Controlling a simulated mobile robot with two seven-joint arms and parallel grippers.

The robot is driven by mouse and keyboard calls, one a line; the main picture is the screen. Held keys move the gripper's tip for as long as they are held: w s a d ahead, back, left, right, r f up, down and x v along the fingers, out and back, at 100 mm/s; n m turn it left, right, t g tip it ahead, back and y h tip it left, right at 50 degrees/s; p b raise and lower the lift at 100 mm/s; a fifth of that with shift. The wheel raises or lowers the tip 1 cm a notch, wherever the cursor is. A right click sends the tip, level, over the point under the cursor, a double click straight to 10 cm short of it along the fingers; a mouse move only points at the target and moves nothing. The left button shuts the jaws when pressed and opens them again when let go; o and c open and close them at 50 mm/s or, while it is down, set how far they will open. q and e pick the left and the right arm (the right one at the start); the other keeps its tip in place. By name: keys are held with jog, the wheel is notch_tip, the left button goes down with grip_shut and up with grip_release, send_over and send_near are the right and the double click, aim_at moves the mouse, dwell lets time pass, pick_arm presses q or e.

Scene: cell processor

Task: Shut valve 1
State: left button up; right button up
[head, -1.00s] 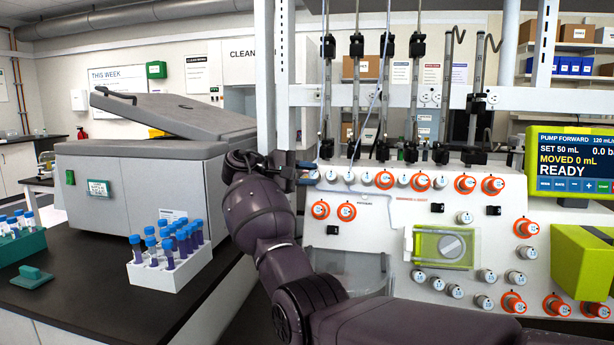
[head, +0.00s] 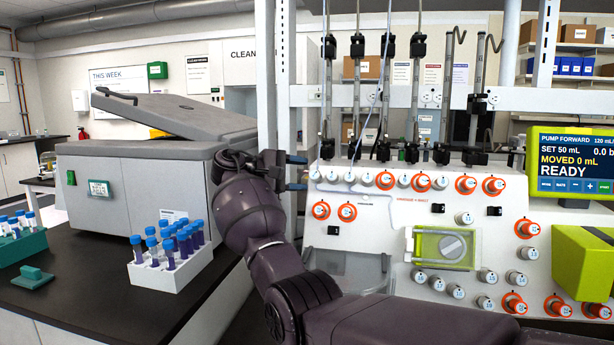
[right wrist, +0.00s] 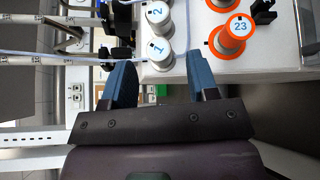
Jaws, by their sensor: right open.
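Valve 1 (head: 315,173) is a small white knob with no orange collar, at the left end of the top row on the white processor panel (head: 400,225). In the right wrist view, valve 1 (right wrist: 160,50) shows its blue numeral and sits just beyond the fingertips, roughly between them. My right gripper (head: 300,173) is at the panel's upper left edge, fingers spread, one above the other in the head view. In the right wrist view, the blue fingers (right wrist: 161,75) are apart with nothing between them. My left gripper is out of view.
Valve 2 (right wrist: 158,14) stands beside valve 1. Orange-collared valve 23 (right wrist: 234,30) is nearby. Thin tubes and a white frame post (head: 276,80) are close to my right gripper. A rack of blue-capped tubes (head: 170,270) stands on the dark bench at left.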

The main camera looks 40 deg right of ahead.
jog(key=v, duration=0.8)
jog(key=shift+w+a, duration=0.1)
jog(key=shift+a, duration=0.05)
